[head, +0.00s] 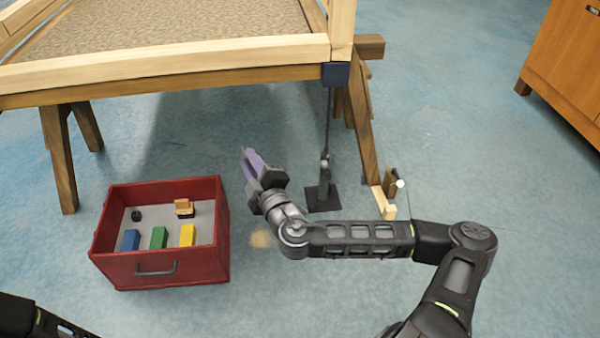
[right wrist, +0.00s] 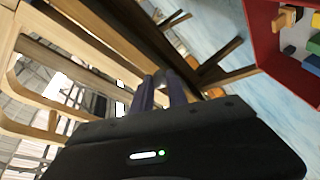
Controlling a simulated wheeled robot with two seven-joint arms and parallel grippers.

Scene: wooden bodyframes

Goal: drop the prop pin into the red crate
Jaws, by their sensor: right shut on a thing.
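The red crate (head: 200,268) stands on the floor at the left of the head view, open at the top. A corner of it also shows at the upper right of the right wrist view (right wrist: 264,40). My right gripper (head: 253,162) is just right of the crate's far right corner in the head view, not over its opening. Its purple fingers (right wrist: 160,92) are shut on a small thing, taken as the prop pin. Little of it shows: a small grey bit (right wrist: 160,78) between the fingertips. My left gripper is outside the view.
The crate holds blue (head: 130,239), green (head: 158,237) and yellow (head: 187,235) blocks, a small dark round piece and a wood-coloured piece. The wooden frame (head: 180,60) on legs stands behind. A thin post on a black base plate (head: 322,198) stands right of the gripper.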

